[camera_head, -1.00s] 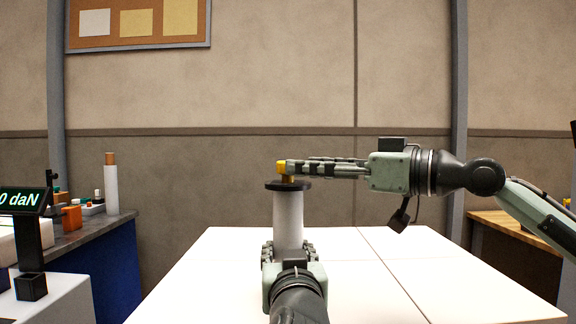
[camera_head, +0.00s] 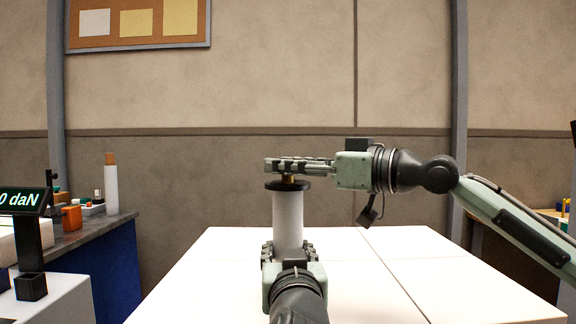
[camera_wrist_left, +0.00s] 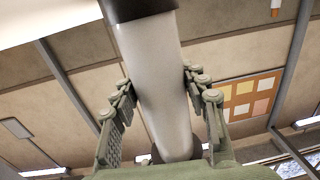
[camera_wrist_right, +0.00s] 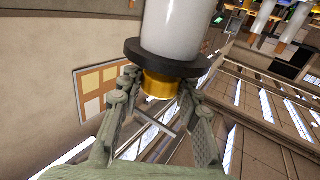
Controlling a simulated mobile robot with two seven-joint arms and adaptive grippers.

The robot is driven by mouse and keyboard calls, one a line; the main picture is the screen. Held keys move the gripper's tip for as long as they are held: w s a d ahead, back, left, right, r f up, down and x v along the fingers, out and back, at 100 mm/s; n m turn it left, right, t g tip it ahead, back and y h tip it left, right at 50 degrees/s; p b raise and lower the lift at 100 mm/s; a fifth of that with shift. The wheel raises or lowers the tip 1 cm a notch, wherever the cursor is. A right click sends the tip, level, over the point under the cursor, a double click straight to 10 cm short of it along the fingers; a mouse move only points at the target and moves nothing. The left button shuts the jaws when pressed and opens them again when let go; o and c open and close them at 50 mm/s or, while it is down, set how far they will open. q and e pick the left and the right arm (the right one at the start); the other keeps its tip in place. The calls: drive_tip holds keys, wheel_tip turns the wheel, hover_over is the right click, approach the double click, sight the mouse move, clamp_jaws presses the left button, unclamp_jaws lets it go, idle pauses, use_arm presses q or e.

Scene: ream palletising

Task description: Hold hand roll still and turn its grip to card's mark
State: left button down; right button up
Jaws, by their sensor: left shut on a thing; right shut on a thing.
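The hand roll (camera_head: 288,220) stands upright above the white table, a pale cylinder with a dark disc near its top. My left gripper (camera_head: 289,248) is shut around its lower body; the left wrist view shows the fingers on both sides of the white roll (camera_wrist_left: 155,80). My right gripper (camera_head: 285,165) lies level across the top, shut on the roll's yellow grip (camera_head: 289,179). The right wrist view shows the brass-yellow grip (camera_wrist_right: 160,85) between the fingers, below the dark disc (camera_wrist_right: 165,60). I cannot make out the card or its mark.
The white table (camera_head: 400,270) is clear to the right of the roll. At the left, a display (camera_head: 22,201) reads 0 daN. Behind it a bench (camera_head: 85,232) carries an orange item (camera_head: 72,218) and another white roll (camera_head: 111,188). A pinboard (camera_head: 138,22) hangs on the wall.

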drive_tip(key=shift+c, duration=1.3)
drive_tip(key=shift+f, duration=0.1)
drive_tip(key=shift+s+a+f+m+t+h, duration=0.1)
drive_tip(key=shift+m+t+h, duration=0.55)
drive_tip(key=shift+t, duration=0.1)
drive_tip(key=shift+s+a+m+t+h, duration=0.1)
drive_tip(key=shift+m+t+h, duration=0.55)
drive_tip(key=shift+t, duration=0.1)
drive_tip(key=shift+m+t+h, duration=0.8)
drive_tip(key=shift+t+h, duration=0.1)
drive_tip(key=m+t+h, duration=0.1)
drive_tip(key=m+h, duration=0.1)
drive_tip(key=h, duration=0.1)
drive_tip(key=m+t+h, duration=0.2)
drive_tip(key=h, duration=0.1)
drive_tip(key=shift+w+m, duration=0.15)
drive_tip(key=shift+m, duration=0.15)
drive_tip(key=shift+w+d+m+t+h, duration=0.15)
drive_tip(key=shift+m+h, duration=0.8)
drive_tip(key=shift+h, duration=0.65)
drive_tip(key=shift+s+m+t+h, duration=0.15)
drive_tip(key=shift+m+h, duration=0.8)
drive_tip(key=shift+h, duration=0.65)
